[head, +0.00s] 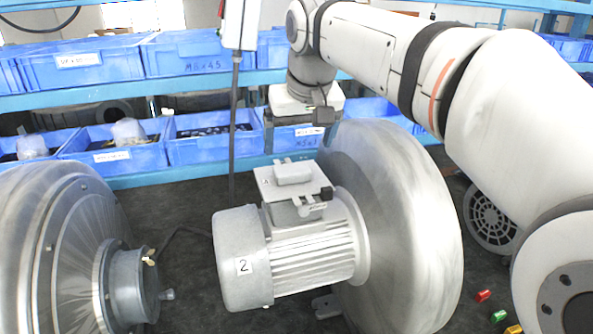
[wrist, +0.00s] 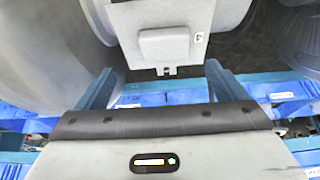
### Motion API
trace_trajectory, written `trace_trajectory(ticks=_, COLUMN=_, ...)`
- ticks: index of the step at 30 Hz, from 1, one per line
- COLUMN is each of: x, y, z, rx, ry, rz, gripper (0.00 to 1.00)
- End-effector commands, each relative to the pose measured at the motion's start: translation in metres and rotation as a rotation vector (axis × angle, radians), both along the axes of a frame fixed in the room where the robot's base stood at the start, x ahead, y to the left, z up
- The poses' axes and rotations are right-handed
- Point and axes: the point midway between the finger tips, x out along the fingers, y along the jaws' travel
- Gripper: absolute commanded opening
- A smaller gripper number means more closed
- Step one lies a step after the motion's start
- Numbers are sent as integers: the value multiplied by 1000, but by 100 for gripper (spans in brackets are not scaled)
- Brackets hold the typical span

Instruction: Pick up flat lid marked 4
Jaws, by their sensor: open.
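The flat lid (head: 270,187) is a light grey plate with a raised block on top. It lies on top of the motor marked 2 (head: 241,240), over its terminal box. In the wrist view the lid (wrist: 150,60) carries a small white tag reading 4 at its right side, and a small notched tab at its near edge. My gripper (head: 301,143) is open and empty, above and behind the lid in the head view. In the wrist view the gripper's fingers (wrist: 160,68) stand wide apart, to either side of the lid's near edge. No contact with the lid shows.
A large grey blower housing (head: 400,220) stands right of the motor, another blower (head: 60,250) at left. Blue bins (head: 95,65) fill the shelves behind. A dark cable (head: 233,130) hangs left of my gripper. Small coloured pieces (head: 498,316) lie at front right.

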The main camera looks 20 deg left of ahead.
Motion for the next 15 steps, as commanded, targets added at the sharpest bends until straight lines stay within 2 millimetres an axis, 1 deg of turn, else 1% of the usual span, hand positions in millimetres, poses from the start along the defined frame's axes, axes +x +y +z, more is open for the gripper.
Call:
trace_trajectory(ticks=1, x=-1, y=5, z=-2, rx=0, ry=0, rz=8, gripper=91)
trace_trajectory(ticks=8, x=1, y=17, z=-24, rx=0, ry=1, rz=23, gripper=91)
trace_trajectory(ticks=11, x=2, y=21, z=-36, rx=-1, ry=2, rz=26, gripper=91)
trace_trajectory(ticks=15, x=7, y=27, z=-57, rx=-1, ry=2, rz=28, gripper=91)
